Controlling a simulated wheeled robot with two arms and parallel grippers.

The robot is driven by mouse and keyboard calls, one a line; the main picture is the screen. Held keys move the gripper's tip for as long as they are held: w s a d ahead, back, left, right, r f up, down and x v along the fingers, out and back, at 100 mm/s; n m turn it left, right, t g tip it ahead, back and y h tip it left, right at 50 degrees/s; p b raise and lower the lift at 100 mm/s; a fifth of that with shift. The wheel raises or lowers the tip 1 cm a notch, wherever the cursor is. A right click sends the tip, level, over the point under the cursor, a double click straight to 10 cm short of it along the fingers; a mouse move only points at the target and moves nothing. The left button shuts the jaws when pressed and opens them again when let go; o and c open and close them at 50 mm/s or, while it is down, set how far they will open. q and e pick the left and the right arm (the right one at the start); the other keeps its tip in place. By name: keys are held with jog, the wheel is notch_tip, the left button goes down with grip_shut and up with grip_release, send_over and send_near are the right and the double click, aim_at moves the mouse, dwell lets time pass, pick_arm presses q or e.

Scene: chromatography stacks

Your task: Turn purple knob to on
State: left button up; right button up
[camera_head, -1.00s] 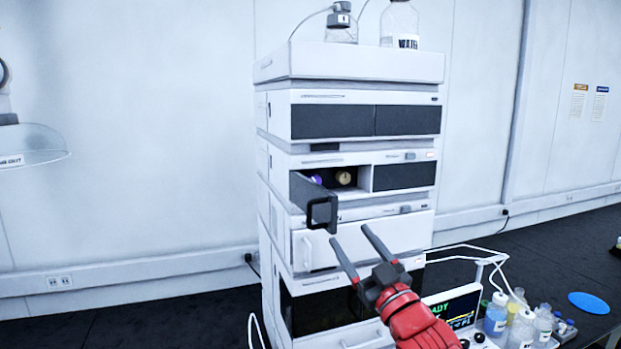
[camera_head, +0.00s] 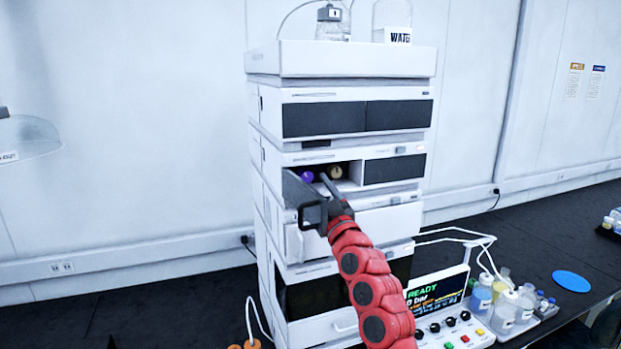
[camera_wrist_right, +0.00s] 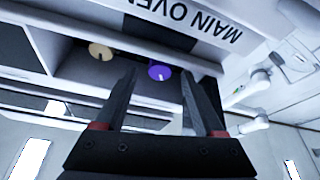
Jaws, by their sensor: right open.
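The purple knob (camera_head: 307,175) sits inside the open compartment of the white instrument stack (camera_head: 342,56), left of a tan knob (camera_head: 334,172). In the right wrist view the purple knob (camera_wrist_right: 160,72) shows a pale mark and lies between and beyond my fingers; the tan knob (camera_wrist_right: 100,51) is left of them. My right gripper (camera_head: 312,178) is open and empty at the front of the compartment. In the right wrist view my right gripper (camera_wrist_right: 157,85) does not visibly touch the knob. My left gripper is not in view.
An open dark door (camera_head: 298,190) hangs at the compartment's left side. A control panel with a screen (camera_head: 437,292) and bottles (camera_head: 503,312) stand at the lower right. A blue disc (camera_head: 571,280) lies on the black bench. Bottles stand on top of the stack.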

jog(key=shift+w+a+r, duration=0.25)
jog(key=shift+w+r, duration=0.05)
jog(key=shift+w, duration=0.25)
jog(key=shift+c, duration=0.3)
